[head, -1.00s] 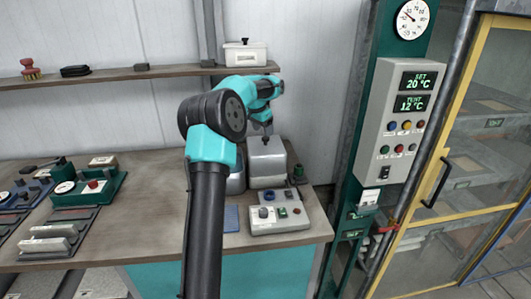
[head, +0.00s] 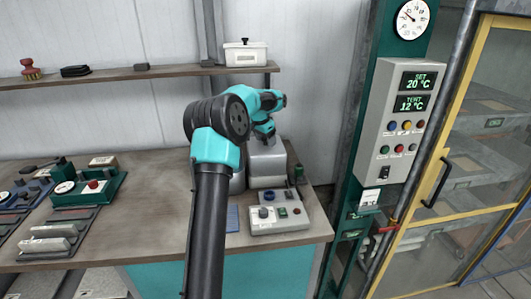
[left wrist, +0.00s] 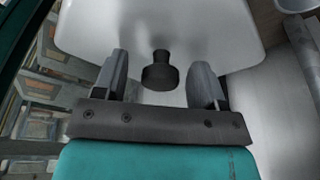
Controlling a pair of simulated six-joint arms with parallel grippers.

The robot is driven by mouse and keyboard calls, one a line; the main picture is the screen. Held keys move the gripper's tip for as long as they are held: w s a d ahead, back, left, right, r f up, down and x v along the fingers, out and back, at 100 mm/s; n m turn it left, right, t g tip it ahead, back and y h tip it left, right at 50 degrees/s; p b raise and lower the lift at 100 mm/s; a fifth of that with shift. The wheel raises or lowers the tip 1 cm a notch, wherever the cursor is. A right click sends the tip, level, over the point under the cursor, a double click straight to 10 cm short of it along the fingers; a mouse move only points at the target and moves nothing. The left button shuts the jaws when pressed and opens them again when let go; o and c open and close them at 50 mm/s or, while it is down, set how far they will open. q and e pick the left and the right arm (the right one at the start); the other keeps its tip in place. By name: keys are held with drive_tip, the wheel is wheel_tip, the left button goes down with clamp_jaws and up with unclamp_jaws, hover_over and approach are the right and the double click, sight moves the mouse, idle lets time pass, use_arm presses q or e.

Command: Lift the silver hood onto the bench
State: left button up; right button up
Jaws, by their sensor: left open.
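The silver hood (head: 267,165) stands at the right back part of the bench (head: 150,200), partly hidden by my left arm. It fills the upper part of the left wrist view (left wrist: 215,30), with a dark knob (left wrist: 160,72) on it. My left gripper (head: 267,139) is over the top of the hood. In the left wrist view the gripper (left wrist: 160,70) is open, one finger on each side of the knob, with gaps to both. My right gripper is not in view.
A grey control box (head: 278,216) with buttons sits in front of the hood. A green fixture (head: 95,187) stands on the left of the bench. A shelf (head: 130,75) with a white box (head: 246,54) is behind. The control panel (head: 402,110) rises to the right.

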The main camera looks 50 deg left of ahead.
use_arm(q)
clamp_jaws()
idle(0.5)
drive_tip(key=shift+r, duration=0.1)
wheel_tip(320, 180, up, 18)
idle(0.7)
idle(0.4)
